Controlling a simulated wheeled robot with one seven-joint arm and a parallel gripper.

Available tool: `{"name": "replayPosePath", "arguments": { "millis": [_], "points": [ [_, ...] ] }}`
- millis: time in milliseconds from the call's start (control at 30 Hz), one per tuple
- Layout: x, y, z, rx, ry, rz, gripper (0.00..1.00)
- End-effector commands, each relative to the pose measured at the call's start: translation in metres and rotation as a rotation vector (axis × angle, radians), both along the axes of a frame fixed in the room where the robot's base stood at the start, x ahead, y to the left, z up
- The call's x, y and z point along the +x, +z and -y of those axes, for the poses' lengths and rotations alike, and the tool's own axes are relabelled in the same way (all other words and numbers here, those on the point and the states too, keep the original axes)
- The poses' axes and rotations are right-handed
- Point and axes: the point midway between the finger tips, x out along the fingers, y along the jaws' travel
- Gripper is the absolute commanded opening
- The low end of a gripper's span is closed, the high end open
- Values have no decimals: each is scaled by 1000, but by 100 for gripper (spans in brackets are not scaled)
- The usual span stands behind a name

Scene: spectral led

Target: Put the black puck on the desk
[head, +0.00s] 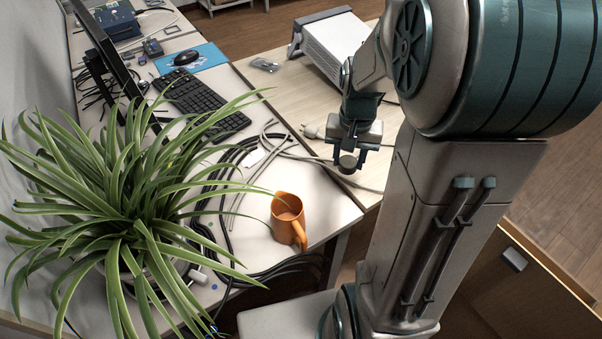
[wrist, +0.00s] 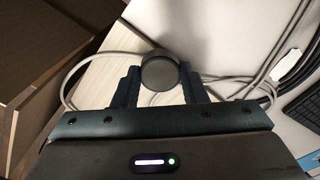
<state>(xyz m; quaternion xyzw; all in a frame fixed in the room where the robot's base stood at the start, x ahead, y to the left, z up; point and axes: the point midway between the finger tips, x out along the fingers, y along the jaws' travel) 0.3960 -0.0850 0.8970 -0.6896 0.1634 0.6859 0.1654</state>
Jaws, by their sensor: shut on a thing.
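The black puck (wrist: 160,72) is a dark round disc between my gripper's fingers in the wrist view. It also shows in the head view (head: 348,161) at the lower end of my gripper (head: 348,152). My gripper (wrist: 160,80) is shut on the puck, with a dark finger on either side of it. In the head view the puck hangs over the desk (head: 340,205) area near its right edge, by the seam between two tabletops. I cannot tell the exact height of the puck above the surface.
An orange mug (head: 287,218) stands near the desk's front edge. A large spiky plant (head: 130,220) fills the left. Loose cables (head: 235,165) run across the desk. A keyboard (head: 203,103), a mouse (head: 186,57) and a white box-shaped device (head: 335,45) stand farther back.

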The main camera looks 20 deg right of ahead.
Motion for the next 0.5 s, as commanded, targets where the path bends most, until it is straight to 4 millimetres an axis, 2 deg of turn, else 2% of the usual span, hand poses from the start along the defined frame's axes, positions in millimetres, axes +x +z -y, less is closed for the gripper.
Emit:
{"name": "replayPosePath", "arguments": {
  "millis": [300,500],
  "points": [
    [37,-40,-55,0,8,-5,17],
    [59,-61,-83,0,4,-1,17]
  ]
}}
